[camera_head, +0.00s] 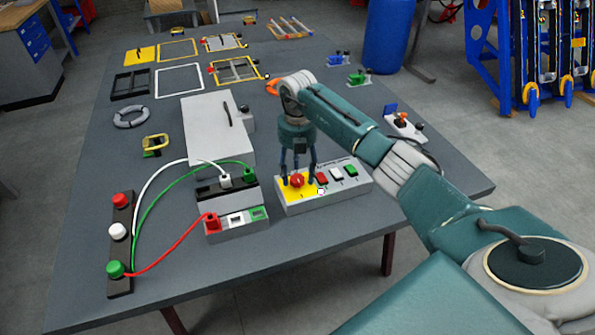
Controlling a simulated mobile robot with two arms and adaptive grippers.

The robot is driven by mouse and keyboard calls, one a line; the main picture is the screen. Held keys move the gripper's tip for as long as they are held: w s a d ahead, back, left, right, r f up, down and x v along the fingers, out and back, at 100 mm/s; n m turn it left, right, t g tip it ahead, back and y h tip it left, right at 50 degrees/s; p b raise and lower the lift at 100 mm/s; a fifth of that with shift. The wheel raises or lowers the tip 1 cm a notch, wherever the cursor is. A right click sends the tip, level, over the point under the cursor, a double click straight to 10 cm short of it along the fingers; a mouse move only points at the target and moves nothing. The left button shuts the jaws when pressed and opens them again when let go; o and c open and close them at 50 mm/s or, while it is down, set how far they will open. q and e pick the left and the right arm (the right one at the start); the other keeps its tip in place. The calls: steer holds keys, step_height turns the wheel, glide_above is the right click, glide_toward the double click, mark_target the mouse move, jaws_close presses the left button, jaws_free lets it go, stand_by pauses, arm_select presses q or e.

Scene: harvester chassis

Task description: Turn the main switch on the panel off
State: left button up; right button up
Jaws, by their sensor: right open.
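The panel is a light grey box (335,193) near the front edge of the table. The main switch, a red knob (297,181), sits on the yellow patch (291,192) at the panel's left end. My right gripper (298,171) points down over this knob. Its dark fingers are spread and stand around the knob, partly in front of it. I cannot tell whether they touch it. The knob's turn position is not clear. My left gripper is not in view.
A grey box (215,135) lies behind. The table front (300,250) is clear.

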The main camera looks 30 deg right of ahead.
steer(key=shift+f, duration=0.8)
steer(key=c, duration=1.2)
